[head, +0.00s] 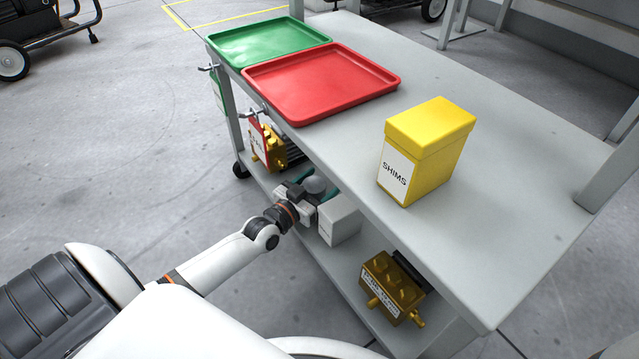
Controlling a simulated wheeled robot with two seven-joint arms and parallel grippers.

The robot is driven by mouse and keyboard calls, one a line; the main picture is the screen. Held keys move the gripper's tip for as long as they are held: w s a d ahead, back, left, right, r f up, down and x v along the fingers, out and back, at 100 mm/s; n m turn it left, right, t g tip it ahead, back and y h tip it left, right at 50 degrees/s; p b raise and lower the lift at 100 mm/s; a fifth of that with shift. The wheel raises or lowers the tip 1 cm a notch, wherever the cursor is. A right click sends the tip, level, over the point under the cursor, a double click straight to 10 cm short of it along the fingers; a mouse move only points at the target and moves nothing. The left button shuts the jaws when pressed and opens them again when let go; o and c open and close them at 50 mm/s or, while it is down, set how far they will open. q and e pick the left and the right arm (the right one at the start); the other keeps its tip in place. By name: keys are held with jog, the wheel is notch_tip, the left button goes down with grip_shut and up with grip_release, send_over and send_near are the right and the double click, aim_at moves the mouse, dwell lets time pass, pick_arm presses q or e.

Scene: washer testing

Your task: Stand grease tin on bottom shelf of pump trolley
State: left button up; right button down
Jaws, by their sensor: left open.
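The pump trolley (500,240) is a grey metal bench with a top and a bottom shelf (345,262). My left gripper (308,190) reaches in under the top from the left, over the bottom shelf, and is open. A small round grey-topped thing (315,185), likely the grease tin, shows at its fingers with a bit of teal beside it. It looks upright; I cannot tell whether it touches the fingers, and its lower part is hidden by the gripper and a pale box. My right gripper is out of view.
The pale box (340,222) stands close beside the gripper. Brass pumps (393,287) and (268,150) sit on the bottom shelf. On top are a green tray (265,42), a red tray (320,83) and a yellow SHIMS box (425,150).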

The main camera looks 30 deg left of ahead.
pick_arm(q)
jog(key=shift+s+r, duration=0.1)
jog(key=shift+r, duration=0.1)
jog(key=s+a+p, duration=0.1)
jog(key=s+p, duration=0.5)
jog(key=s, duration=0.5)
jog(key=shift+s+a+p, duration=0.25)
jog(key=shift+s+p, duration=0.1)
jog(key=shift+p, duration=0.05)
jog(key=shift+s+f, duration=0.1)
